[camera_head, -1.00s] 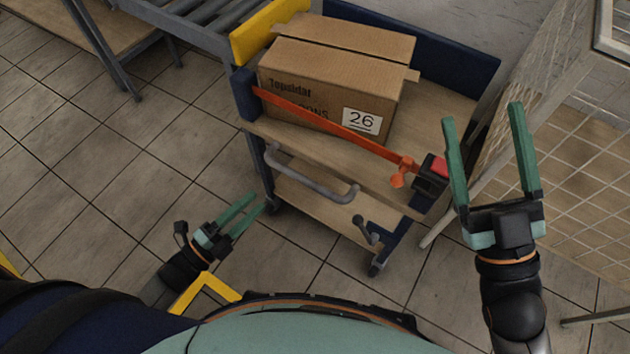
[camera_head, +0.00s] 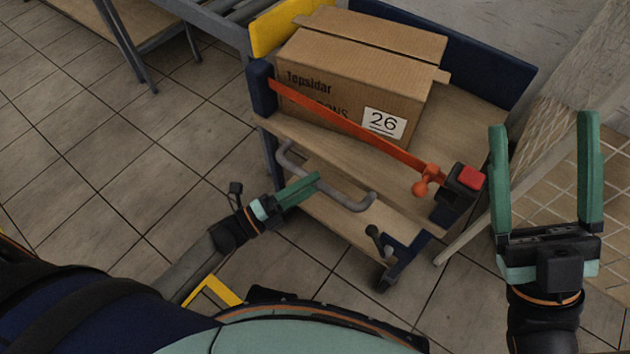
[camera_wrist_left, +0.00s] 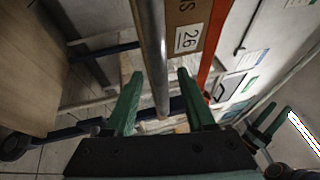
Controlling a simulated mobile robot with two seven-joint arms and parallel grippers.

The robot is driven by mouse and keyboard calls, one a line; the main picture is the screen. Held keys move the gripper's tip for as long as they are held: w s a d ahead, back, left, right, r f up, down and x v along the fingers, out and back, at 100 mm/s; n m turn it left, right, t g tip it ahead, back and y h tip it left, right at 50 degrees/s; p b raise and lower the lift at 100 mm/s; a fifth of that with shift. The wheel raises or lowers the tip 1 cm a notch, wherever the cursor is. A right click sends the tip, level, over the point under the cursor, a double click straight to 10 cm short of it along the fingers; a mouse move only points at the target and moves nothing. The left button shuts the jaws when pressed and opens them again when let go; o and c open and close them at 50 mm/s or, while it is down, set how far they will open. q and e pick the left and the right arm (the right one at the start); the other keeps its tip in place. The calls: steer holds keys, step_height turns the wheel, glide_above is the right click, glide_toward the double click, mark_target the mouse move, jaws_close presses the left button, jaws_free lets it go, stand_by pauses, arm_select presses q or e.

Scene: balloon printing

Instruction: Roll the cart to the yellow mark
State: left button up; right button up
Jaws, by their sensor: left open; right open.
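The cart (camera_head: 459,126) has wooden shelves, dark blue ends and a grey tubular handle (camera_head: 345,203) on its near side. My left gripper (camera_head: 312,183) is open at the handle's left part. In the left wrist view the handle bar (camera_wrist_left: 154,55) lies lengthwise between the open fingers, with no grip on it. My right gripper (camera_head: 543,128) is open and empty, to the right of the cart. A yellow angled floor mark (camera_head: 217,290) shows beside my left forearm, partly hidden by my body.
A cardboard box (camera_head: 352,75) labelled 26 sits on the cart's top, behind an orange bar (camera_head: 350,127) ending at a red-topped latch (camera_head: 467,178). A grey-framed table (camera_head: 125,45) stands at back left. A leaning panel stands right. Tiled floor at left is clear.

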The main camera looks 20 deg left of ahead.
arm_select(q)
steer(key=shift+x, duration=0.85)
steer(key=shift+c, duration=0.4)
jaws_close()
stand_by(0.4)
